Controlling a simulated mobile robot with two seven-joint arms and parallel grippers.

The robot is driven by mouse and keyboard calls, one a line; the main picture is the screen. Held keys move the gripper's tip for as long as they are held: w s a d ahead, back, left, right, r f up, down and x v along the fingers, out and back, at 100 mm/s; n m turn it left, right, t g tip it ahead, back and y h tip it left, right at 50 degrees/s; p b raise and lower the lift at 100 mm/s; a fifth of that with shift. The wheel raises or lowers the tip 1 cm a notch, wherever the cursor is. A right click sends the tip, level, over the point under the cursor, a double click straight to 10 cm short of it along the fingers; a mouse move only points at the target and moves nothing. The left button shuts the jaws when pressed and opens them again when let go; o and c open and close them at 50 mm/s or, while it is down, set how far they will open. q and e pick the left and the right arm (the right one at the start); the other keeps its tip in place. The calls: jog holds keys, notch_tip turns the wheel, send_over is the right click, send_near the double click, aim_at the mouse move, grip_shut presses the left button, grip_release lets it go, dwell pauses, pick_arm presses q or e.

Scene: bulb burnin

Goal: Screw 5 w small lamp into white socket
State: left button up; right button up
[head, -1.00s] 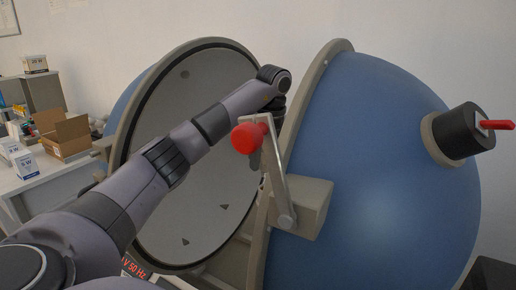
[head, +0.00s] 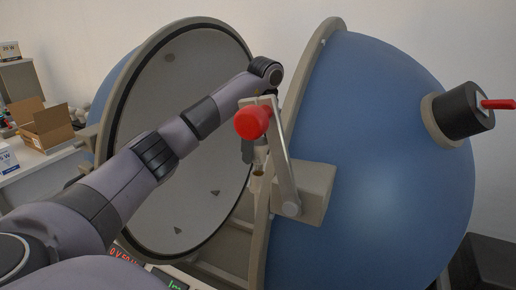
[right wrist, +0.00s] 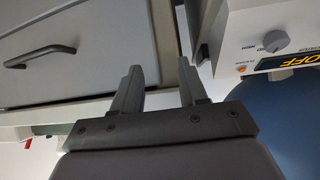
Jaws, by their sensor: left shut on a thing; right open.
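In the head view my left arm reaches into the gap between the halves of a large blue sphere. My left gripper (head: 250,153) points down behind a red lever knob, which hides part of it. It is shut on a small lamp (head: 258,171), of which a pale part and a brassy lower end show beneath the fingers. The white socket cannot be made out. My right gripper (right wrist: 160,70) shows only in the right wrist view, open with nothing between its fingers.
The red knob (head: 252,122) and its metal lever (head: 282,165) stand close in front of my left gripper. The right blue half (head: 380,160) and the grey-faced left half (head: 185,110) flank it. An open carton (head: 50,127) sits on the left bench. A drawer handle (right wrist: 40,56) is near my right gripper.

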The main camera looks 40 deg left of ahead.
pick_arm(q)
jog(key=shift+a+f+b, duration=0.1)
jog(key=shift+f+b, duration=0.4)
jog(key=shift+f, duration=0.55)
dwell(0.6)
jog(key=o, duration=1.1)
